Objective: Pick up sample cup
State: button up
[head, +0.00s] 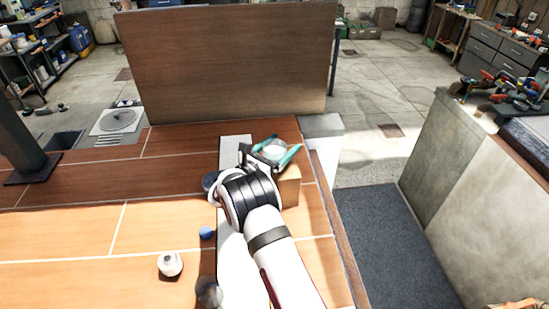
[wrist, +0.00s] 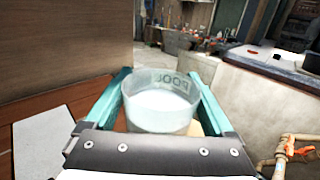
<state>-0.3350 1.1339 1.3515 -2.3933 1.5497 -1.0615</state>
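The sample cup (wrist: 160,100) is a clear cup with pale contents and the word POOL, reversed, on its wall. It is upright between the two teal fingers of my gripper (wrist: 160,82) in the wrist view. The fingers run along both sides, very close to its walls; I cannot tell whether they press on it. In the head view the cup (head: 273,151) shows as a pale round shape between the fingers of my gripper (head: 281,152), over a tan block (head: 290,187). The cup's base is hidden, so I cannot tell whether it rests on the block.
A grey plate (head: 235,145) lies left of the gripper on the wooden deck (head: 180,180). A tall brown panel (head: 230,65) stands behind. A white round item (head: 170,263) and a blue cap (head: 206,233) lie front left. A concrete wall (head: 450,150) stands at right. The left deck is mostly clear.

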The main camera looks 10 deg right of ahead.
grip_shut()
jog(key=shift+r, duration=0.5)
jog(key=s+d+r, duration=0.7)
jog(key=d+r, duration=0.3)
jog(key=d, duration=0.2)
jog(key=shift+w+a+f, duration=1.15)
jog(key=shift+a+f, duration=0.35)
jog(key=shift+f, duration=0.3)
jog(key=shift+w+a+f, duration=1.2)
jog(key=shift+a+f, duration=0.3)
jog(key=shift+f, duration=0.25)
jog(key=shift+w+a+f, duration=1.15)
jog(key=shift+a+f, duration=0.35)
jog(key=shift+f, duration=0.3)
